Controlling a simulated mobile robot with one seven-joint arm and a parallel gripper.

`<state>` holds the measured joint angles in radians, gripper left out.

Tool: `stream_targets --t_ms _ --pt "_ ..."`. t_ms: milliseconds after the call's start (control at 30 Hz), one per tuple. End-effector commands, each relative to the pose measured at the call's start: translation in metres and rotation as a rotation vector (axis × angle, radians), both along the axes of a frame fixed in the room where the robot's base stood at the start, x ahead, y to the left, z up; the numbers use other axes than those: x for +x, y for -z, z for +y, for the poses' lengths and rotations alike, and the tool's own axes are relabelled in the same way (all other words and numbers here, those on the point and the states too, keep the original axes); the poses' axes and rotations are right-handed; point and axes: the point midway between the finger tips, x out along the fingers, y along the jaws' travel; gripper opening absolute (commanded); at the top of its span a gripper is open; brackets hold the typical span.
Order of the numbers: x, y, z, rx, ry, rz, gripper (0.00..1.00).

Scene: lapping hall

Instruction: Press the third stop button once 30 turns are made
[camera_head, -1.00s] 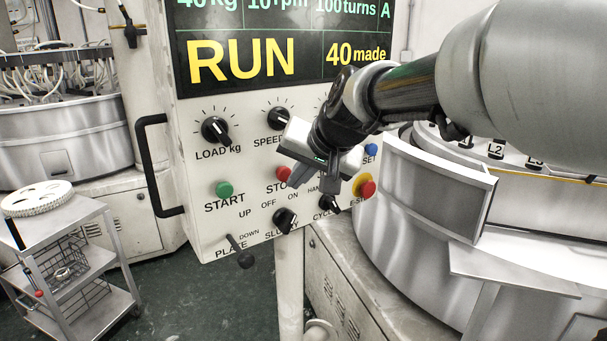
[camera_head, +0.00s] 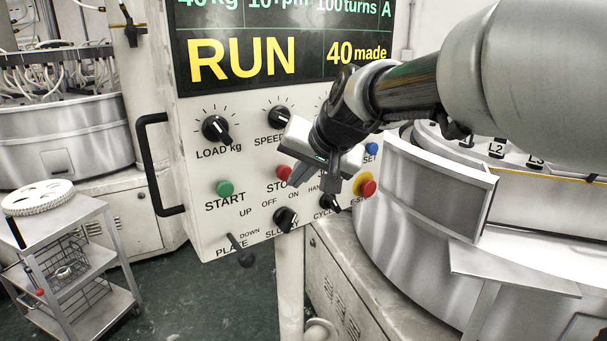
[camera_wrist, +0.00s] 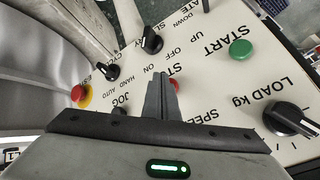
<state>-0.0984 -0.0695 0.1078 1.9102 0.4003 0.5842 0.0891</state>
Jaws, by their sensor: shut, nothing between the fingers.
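The control panel (camera_head: 217,238) has a display (camera_head: 290,58) that reads RUN, 40 made, 100 turns. The red STOP button (camera_head: 283,173) sits right of the green START button (camera_head: 224,188). My gripper (camera_head: 328,188) is shut and empty in front of the panel, right of the STOP button in the head view. In the wrist view my shut fingers (camera_wrist: 161,88) partly cover the STOP button (camera_wrist: 176,85). I cannot tell whether they touch the panel. A red emergency stop on a yellow collar (camera_head: 367,188) is at the panel's right; it also shows in the wrist view (camera_wrist: 82,94).
Knobs for load (camera_head: 215,129) and speed (camera_head: 279,118) sit above the buttons, and a plate lever (camera_head: 243,256) sticks out below. A blue reset button (camera_head: 371,150) is at the right. A trolley (camera_head: 75,215) stands at the left, with clear floor (camera_head: 200,305) beside it.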

Motion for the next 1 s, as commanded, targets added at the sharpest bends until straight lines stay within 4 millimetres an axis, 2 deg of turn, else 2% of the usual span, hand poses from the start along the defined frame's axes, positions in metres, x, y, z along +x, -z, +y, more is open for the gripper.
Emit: stream_targets --t_ms 733,1000 --pt "0.0002 0.0 0.0002 0.0 0.0 0.0 0.0" --pt "0.0065 -0.0005 0.005 0.001 -0.001 0.0 0.0"
